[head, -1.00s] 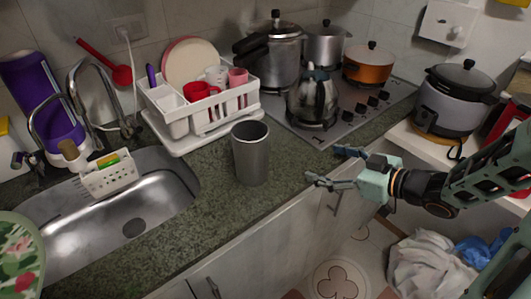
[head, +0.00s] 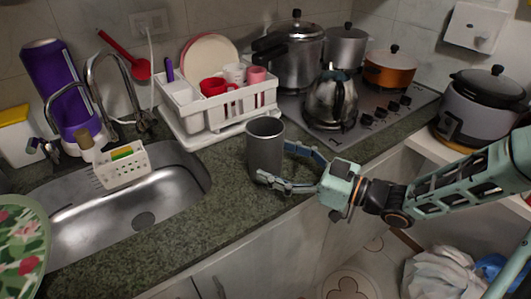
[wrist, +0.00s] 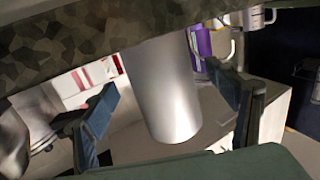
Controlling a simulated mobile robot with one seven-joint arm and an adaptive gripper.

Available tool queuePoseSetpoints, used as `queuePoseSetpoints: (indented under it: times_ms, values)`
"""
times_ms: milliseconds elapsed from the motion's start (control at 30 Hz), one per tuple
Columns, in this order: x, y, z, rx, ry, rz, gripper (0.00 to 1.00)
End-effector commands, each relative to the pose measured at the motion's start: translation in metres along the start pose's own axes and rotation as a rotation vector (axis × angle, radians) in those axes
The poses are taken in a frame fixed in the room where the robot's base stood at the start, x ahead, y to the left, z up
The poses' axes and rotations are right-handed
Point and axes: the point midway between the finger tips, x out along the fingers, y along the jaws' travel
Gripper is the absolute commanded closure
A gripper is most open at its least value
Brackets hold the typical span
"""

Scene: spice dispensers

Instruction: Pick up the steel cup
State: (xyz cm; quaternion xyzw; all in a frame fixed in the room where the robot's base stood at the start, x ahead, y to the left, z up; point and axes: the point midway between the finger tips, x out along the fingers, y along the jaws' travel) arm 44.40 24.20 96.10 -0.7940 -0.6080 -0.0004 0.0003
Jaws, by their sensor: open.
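The steel cup (head: 265,148) is a tall grey metal cylinder standing upright on the counter, right of the sink, in the head view. My gripper (head: 272,162) is open at the cup's right side, with one finger in front of the cup and the other behind its right edge. In the wrist view the cup (wrist: 166,88) lies between the two spread fingers of my gripper (wrist: 165,105), with gaps visible on both sides. The picture there looks upside down.
A white dish rack (head: 217,110) with cups stands behind the cup. A kettle (head: 331,101) on the stove (head: 385,112) is to the back right. The sink (head: 90,215) is to the left, with a white sponge holder (head: 123,166). The counter's front edge runs below my gripper.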

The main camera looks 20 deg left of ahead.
Motion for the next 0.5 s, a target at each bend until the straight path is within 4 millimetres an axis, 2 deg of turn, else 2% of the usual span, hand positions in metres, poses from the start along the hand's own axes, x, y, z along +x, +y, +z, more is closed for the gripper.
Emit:
queuePoseSetpoints:
  times_ms: [200, 500]
  values:
    - [0.030, -0.001, -0.004, 0.000, 0.001, -0.002, 0.20]
    - [0.036, 0.000, -0.004, 0.000, -0.001, 0.001, 0.20]
